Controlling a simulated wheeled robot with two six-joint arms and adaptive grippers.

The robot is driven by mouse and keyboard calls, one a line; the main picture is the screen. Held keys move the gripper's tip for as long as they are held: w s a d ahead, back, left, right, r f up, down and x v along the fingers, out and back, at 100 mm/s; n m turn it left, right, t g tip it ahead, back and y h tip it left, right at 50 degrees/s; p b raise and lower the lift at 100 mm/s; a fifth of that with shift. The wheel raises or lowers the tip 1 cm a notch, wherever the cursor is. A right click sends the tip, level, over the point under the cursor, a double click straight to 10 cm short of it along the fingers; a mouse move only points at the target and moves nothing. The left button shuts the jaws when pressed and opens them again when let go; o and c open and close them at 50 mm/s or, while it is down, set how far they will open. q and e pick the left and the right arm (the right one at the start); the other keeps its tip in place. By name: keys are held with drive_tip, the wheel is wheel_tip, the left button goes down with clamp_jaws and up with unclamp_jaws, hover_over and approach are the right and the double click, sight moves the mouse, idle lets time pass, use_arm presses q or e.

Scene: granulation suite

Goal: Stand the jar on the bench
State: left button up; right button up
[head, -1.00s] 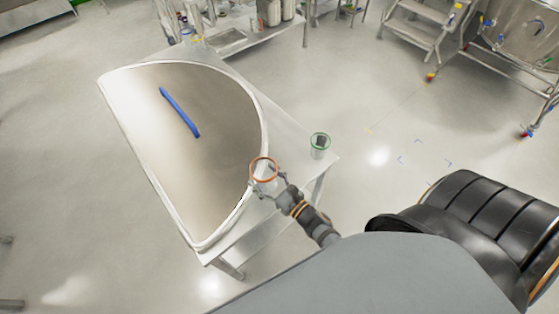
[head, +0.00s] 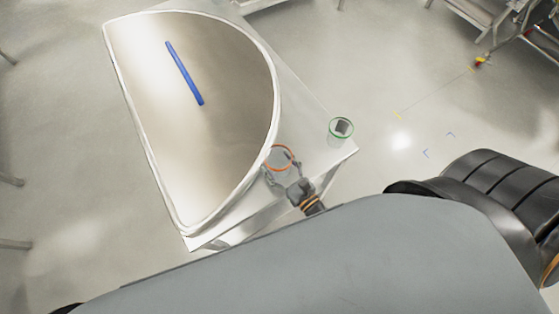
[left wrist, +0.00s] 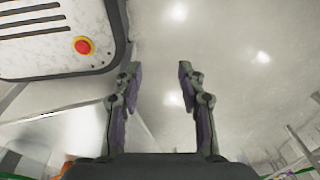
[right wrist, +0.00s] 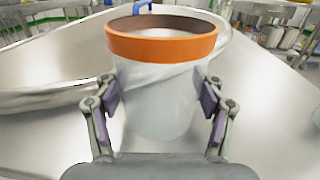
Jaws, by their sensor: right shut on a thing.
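The jar is clear with an orange rim (right wrist: 160,100); it also shows in the head view (head: 279,157) at the bench's near right part. My right gripper (right wrist: 160,105) is shut on the jar's sides, one finger on each side, and the jar looks upright. In the head view the right gripper (head: 281,176) is at the bench's near edge. I cannot tell whether the jar's base touches the bench (head: 312,150). My left gripper (left wrist: 158,90) is open and empty in the left wrist view, away from the jar.
A half-round, pale-rimmed panel (head: 232,120) covers much of the bench, with a blue handle (head: 185,73) on it. A green-rimmed clear jar (head: 341,129) with a dark thing inside stands near the bench's right corner. A little bare bench lies between the two jars.

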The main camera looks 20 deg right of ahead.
drive_tip(key=o, duration=1.5)
drive_tip(key=shift+s+a, duration=0.2)
drive_tip(key=shift+s, duration=0.15)
drive_tip(key=shift+o, duration=1.1)
drive_tip(key=shift+s+a+r, duration=0.15)
drive_tip(key=shift+s+r, duration=0.05)
drive_tip(key=shift+o, duration=0.6)
drive_tip(key=shift+w+f, duration=0.1)
drive_tip(key=shift+w, duration=0.1)
drive_tip(key=shift+s, duration=0.2)
use_arm(q)
drive_tip(key=f+b, duration=0.1)
drive_tip(key=b, duration=0.1)
drive_tip(key=f, duration=0.1)
drive_tip(key=shift+s+a+f+b, duration=0.35)
drive_tip(key=shift+s+a+b, duration=0.05)
use_arm(e)
drive_tip(key=v, duration=1.1)
drive_tip(key=shift+s, duration=0.3)
